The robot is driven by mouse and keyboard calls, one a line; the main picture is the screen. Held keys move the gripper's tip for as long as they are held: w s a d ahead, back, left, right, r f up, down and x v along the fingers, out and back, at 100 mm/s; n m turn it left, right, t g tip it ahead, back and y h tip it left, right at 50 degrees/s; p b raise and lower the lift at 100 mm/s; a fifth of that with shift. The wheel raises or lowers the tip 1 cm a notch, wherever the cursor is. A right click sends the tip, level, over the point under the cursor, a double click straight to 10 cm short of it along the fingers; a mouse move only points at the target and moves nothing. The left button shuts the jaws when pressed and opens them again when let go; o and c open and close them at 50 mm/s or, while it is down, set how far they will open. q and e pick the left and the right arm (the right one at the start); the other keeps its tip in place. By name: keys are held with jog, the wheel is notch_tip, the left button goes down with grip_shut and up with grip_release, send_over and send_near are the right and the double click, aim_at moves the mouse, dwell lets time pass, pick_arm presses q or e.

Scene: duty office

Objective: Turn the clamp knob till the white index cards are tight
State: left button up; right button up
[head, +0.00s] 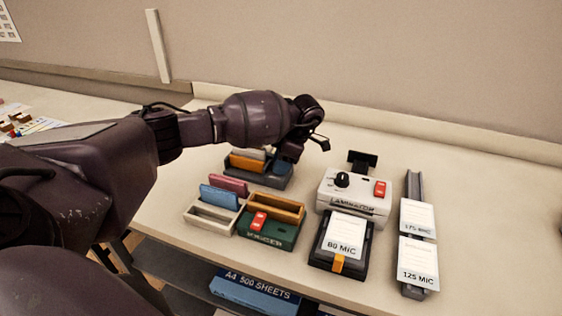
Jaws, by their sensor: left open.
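My left gripper (305,146) is open, with its jaws over the right end of a dark grey holder (262,180) at the back of the counter. The holder carries an orange piece (245,163) and some pale white cards (249,153), partly covered by my arm. I cannot make out a clamp knob; my gripper hides part of the holder's right end. Whether the jaws touch anything there I cannot tell. My right gripper is out of view.
A cream tray (209,220) with blue and pink cards and a green box (272,234) stand in front of the holder. To the right are a white laminator (352,205) with a black knob, a black 80 MIC tray (325,260) and a grey rack (413,291). The far right counter is clear.

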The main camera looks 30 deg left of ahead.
pick_arm(q)
jog(key=c, duration=0.6)
jog(key=shift+m, duration=0.3)
jog(key=shift+s+m+t+y+b, duration=0.1)
jog(key=shift+m+t+y+b, duration=0.3)
jog(key=shift+m, duration=0.95)
jog(key=shift+s+m+t+b, duration=0.1)
jog(key=shift+m+t, duration=0.6)
jog(key=shift+m, duration=0.65)
jog(key=o, duration=0.6)
jog(key=shift+d+r, duration=0.1)
jog(key=shift+r, duration=0.05)
